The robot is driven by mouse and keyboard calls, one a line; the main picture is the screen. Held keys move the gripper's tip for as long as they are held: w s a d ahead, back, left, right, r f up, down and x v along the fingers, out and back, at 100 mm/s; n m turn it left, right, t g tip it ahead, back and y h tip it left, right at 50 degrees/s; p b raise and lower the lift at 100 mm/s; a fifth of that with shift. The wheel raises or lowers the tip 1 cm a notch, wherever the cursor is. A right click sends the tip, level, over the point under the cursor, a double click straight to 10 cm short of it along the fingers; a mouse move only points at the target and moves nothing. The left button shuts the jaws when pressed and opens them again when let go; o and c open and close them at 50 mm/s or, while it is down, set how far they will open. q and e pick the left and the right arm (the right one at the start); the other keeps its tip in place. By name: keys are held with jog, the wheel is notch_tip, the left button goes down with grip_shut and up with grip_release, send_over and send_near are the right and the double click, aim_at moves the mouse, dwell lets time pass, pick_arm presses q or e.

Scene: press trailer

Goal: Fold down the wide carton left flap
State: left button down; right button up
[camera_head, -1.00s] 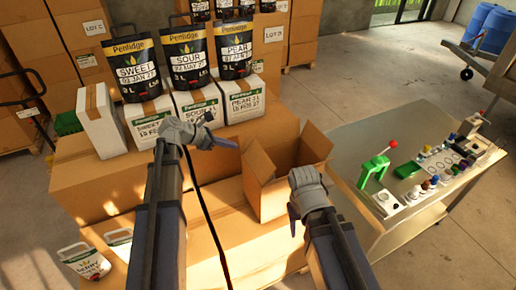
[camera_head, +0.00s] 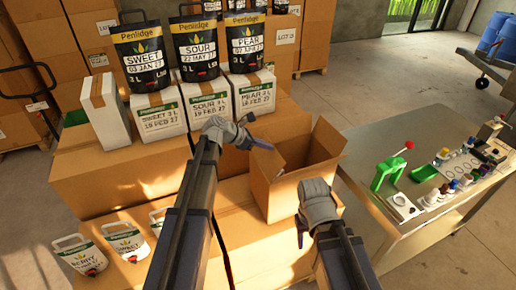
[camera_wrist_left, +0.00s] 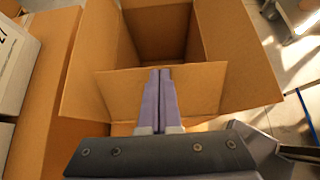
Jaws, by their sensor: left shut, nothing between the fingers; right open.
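The wide carton (camera_head: 275,200) stands open-topped right of centre in the head view. A tall flap (camera_head: 327,140) stands up at its right; a flap (camera_head: 258,164) rises at its left. My left gripper (camera_head: 268,146) is shut and empty at the carton's upper left. In the left wrist view its closed fingers (camera_wrist_left: 164,85) overlap the carton's near flap (camera_wrist_left: 112,92), tips near that flap's top edge; contact is unclear. Side flaps (camera_wrist_left: 90,55) and (camera_wrist_left: 243,50) stand on both sides of the opening. My right gripper (camera_head: 303,228) is open and empty before the carton's front.
White boxes (camera_head: 209,106) with black pouches (camera_head: 197,47) on top stand behind on a large brown box (camera_head: 105,185). A metal bench (camera_head: 400,225) with a green press (camera_head: 391,170) and small parts stands right. Several white pouches (camera_head: 125,240) are front left.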

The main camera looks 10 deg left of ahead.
pick_arm(q)
jog(key=shift+w+d+f, duration=0.2)
jog(key=shift+d+f, duration=0.05)
jog(key=shift+d, duration=0.05)
jog(key=shift+d, duration=0.1)
jog(key=shift+b+x, duration=0.6)
jog(key=shift+x, duration=0.5)
jog(key=shift+w+d+r, duration=0.1)
jog(key=shift+w+d, duration=0.25)
notch_tip(320, 180, down, 5)
jog(key=w+d+g+y+b, duration=0.1)
jog(key=d+y, duration=0.1)
jog(key=shift+w+d+g+y, duration=0.3)
jog(key=shift+w+d+g, duration=0.05)
jog(key=shift+w+g, duration=0.05)
jog(key=shift+s, duration=0.1)
